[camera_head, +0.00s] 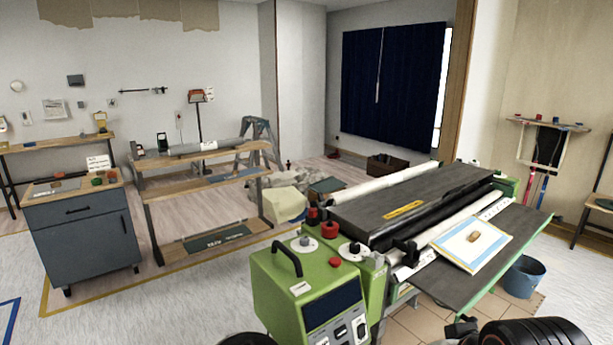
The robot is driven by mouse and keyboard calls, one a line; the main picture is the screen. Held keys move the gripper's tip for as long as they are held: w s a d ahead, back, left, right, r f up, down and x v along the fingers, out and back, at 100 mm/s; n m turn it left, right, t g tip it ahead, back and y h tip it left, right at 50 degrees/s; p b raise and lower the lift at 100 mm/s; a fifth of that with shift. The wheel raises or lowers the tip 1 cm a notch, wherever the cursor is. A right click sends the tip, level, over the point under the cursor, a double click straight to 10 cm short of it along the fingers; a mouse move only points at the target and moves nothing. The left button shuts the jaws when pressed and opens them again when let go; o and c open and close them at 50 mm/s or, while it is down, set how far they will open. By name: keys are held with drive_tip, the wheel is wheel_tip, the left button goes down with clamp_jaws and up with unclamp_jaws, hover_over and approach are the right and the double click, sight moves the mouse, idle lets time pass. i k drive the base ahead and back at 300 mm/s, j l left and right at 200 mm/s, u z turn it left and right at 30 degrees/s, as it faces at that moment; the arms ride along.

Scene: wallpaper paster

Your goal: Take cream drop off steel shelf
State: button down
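A flat pale sheet or folded piece with blue bands (447,246) lies tilted on the dark grey shelf (490,275) at the front of the green machine, and I take it as the cream drop. A small tan lump (474,237) rests on top of it. The shelf has a green edge on its right side. At the bottom right edge, black ribbed parts seem to be my arm. A small dark piece to their left may be my gripper (462,328); it is cut off by the frame, apart from the sheet, and its fingers cannot be made out.
The green machine (310,290) with knobs and rollers fills the middle. A blue bucket (524,278) stands on the floor right of the shelf. A wooden rack (205,180) and grey cabinet (84,235) stand at left. Floor is clear at front left.

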sight(470, 244)
drive_tip(key=i+l+z, duration=0.25)
drive_tip(key=l, duration=0.35)
drive_tip(key=i+l+z, duration=0.25)
drive_tip(key=l, duration=0.35)
drive_tip(key=i+l+z, duration=0.3)
drive_tip(key=l, duration=0.2)
drive_tip(key=i+l+z, duration=0.25)
drive_tip(key=i+l, duration=0.2)
